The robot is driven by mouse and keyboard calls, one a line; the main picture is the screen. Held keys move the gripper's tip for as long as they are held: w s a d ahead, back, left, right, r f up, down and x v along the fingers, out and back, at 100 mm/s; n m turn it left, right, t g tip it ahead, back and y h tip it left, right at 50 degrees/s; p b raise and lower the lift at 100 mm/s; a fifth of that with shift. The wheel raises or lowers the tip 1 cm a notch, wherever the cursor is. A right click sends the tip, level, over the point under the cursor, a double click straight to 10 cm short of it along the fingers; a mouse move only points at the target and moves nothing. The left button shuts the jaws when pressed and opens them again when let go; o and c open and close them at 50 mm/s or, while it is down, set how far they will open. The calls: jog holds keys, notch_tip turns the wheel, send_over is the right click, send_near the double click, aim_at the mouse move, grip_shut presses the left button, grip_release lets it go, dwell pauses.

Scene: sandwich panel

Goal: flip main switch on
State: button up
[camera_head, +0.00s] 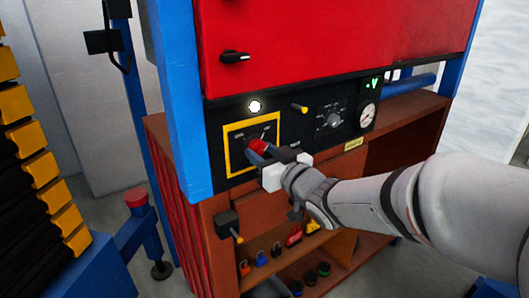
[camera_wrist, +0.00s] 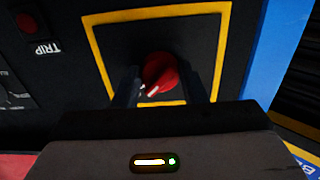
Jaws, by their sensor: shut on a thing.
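The main switch is a red rotary knob (camera_head: 258,147) inside a yellow-bordered square (camera_head: 227,150) on the black control panel. In the wrist view the red knob (camera_wrist: 160,74) sits between the two dark fingers of my gripper (camera_wrist: 168,88), with a white mark on its lower part. My gripper (camera_head: 262,155) reaches the panel from the right and is shut on the knob. The fingers hide part of the labels around the knob, so I cannot read its position.
A lit white lamp (camera_head: 255,106) is above the square. To the right are a yellow-tipped lever (camera_head: 299,108), a black dial (camera_head: 333,120), a gauge (camera_head: 368,115) and a green display (camera_head: 373,84). Below, a brown shelf holds several coloured padlocks (camera_head: 277,249). A black-and-yellow lever (camera_head: 229,224) sticks out below the panel.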

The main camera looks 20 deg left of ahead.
jog(key=o, duration=1)
jog(key=shift+c, duration=0.2)
jog(key=v, duration=0.8)
jog(key=shift+b, duration=0.35)
